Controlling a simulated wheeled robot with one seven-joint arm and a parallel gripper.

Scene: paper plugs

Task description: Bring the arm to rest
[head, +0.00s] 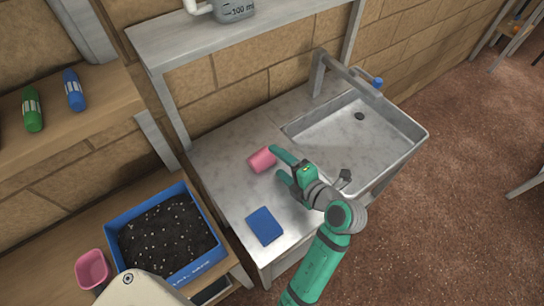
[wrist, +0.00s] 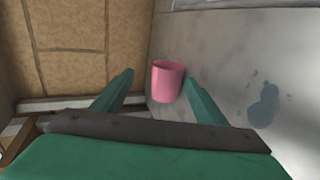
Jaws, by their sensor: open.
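My gripper (head: 279,163) is green and reaches over the grey counter beside the sink. Its two fingers are spread, with nothing held between them. A pink cup (head: 262,160) sits on the counter just past the fingertips. In the wrist view the pink cup (wrist: 167,82) shows ahead between my open fingers (wrist: 159,88), nearer the right one. Whether a finger touches it I cannot tell.
The counter holds a blue square (head: 264,226) near its front and a sink basin (head: 385,155) at right. A shelf (head: 240,38) runs above. At left are a blue tray (head: 128,262) of soil, a pink pot (head: 92,268), and green (head: 33,110) and blue (head: 74,90) bottles.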

